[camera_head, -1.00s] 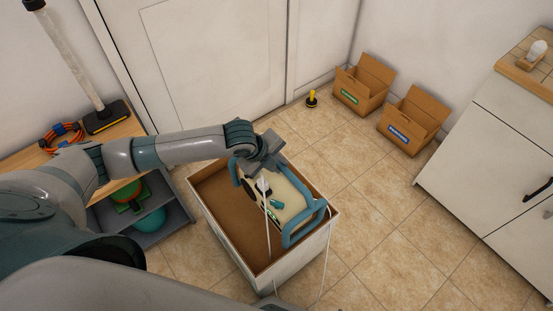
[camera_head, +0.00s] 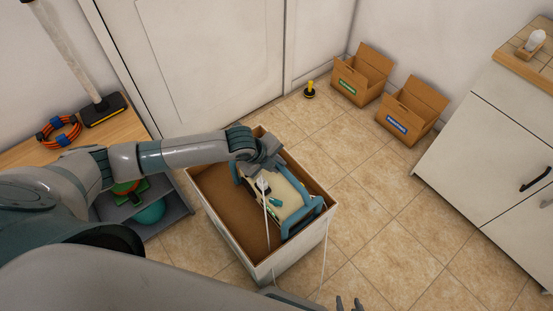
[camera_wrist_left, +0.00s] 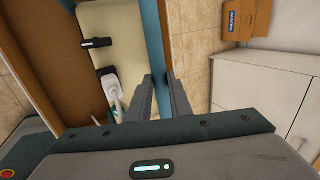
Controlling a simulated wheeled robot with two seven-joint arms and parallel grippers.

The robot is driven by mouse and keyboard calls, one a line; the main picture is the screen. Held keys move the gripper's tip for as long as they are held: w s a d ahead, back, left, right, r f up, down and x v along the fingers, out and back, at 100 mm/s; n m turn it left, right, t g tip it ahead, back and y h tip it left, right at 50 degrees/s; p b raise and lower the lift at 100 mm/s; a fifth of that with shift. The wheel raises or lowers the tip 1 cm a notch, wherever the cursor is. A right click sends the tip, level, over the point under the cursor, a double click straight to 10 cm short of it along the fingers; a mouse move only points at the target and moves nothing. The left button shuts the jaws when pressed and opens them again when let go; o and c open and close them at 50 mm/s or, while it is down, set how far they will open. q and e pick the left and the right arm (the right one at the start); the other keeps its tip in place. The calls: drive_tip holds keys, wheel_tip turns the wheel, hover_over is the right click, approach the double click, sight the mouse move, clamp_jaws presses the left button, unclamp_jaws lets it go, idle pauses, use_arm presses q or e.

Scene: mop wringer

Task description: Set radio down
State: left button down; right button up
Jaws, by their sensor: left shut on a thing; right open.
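The radio (camera_head: 289,200) has a cream body and a blue frame with bars at its ends. It is low inside an open-topped box (camera_head: 210,227), white outside and brown inside, at its right side. I cannot tell whether it touches the floor of the box. My left gripper (camera_head: 264,173) is shut on the radio's blue frame at its upper end. In the left wrist view the fingers (camera_wrist_left: 162,97) are on either side of a blue bar (camera_wrist_left: 153,40). My right gripper (camera_head: 349,303) is open and empty at the bottom edge, right of the box.
A white cord hangs over the box's front. A shelf unit (camera_head: 165,226) with a teal ball stands left of the box. Two cardboard boxes (camera_head: 362,75) (camera_head: 411,110) and a yellow-black object (camera_head: 310,90) are at the back. A white cabinet (camera_head: 490,145) is at right. The tiled floor between is clear.

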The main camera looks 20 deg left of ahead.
use_arm(q)
drive_tip(key=shift+w, duration=0.15)
use_arm(e)
drive_tip(key=shift+s+f, duration=0.1)
drive_tip(key=shift+s, duration=0.05)
use_arm(q)
drive_tip(key=c, duration=1.6)
unclamp_jaws()
drive_tip(key=shift+f, duration=0.25)
drive_tip(key=shift+s, duration=0.2)
drive_tip(key=shift+r, duration=0.2)
drive_tip(key=v, duration=1.1)
drive_tip(key=shift+s+a+r, duration=0.15)
drive_tip(key=shift+s+r, duration=0.1)
drive_tip(key=shift+r, duration=0.05)
use_arm(e)
drive_tip(key=shift+s+d+f, duration=0.1)
drive_tip(key=shift+s, duration=0.05)
